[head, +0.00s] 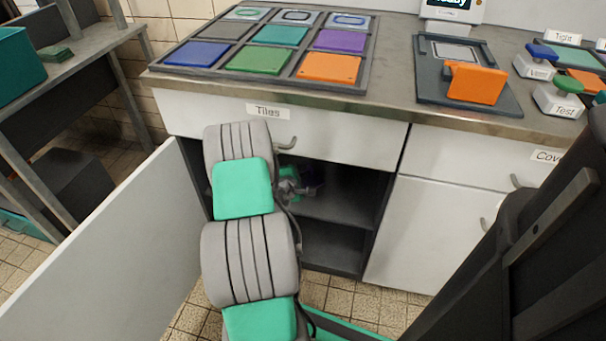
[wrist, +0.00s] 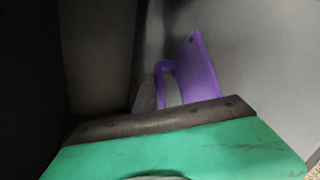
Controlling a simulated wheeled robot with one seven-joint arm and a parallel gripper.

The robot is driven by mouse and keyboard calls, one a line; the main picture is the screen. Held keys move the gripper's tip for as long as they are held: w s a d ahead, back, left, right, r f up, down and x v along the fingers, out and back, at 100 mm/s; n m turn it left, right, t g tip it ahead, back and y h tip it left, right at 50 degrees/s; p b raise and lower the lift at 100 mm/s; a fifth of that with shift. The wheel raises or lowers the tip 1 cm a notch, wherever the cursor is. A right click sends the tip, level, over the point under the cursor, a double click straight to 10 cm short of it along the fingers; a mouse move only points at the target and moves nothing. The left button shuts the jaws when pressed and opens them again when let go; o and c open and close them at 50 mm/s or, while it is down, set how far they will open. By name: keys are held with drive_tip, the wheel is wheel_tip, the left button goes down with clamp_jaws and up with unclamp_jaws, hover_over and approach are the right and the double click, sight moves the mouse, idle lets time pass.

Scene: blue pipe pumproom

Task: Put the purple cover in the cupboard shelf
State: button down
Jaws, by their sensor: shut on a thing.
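The purple cover (wrist: 203,72) stands out beyond my gripper in the wrist view, with a flat plate and a bent handle-like part. My gripper (wrist: 160,90) is shut on it; the fingertips are partly hidden behind my green gripper body. In the head view my arm reaches into the open cupboard, and my gripper (head: 292,187) is inside, with only a dark purple bit of the cover beside it. The cupboard shelf (head: 340,207) runs across the dark inside, below that height. I cannot tell whether the cover touches the shelf.
The cupboard door (head: 110,255) stands open at left. The drawer labelled Tiles (head: 350,138) is above the opening, under the worktop. A tile tray (head: 368,75) and a dark stand with an orange block (head: 475,84) are on top. The right part of the shelf looks clear.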

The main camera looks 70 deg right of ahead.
drive_tip(key=shift+r, duration=0.1)
drive_tip(key=c, duration=1.5)
unclamp_jaws()
drive_tip(key=shift+o, duration=0.2)
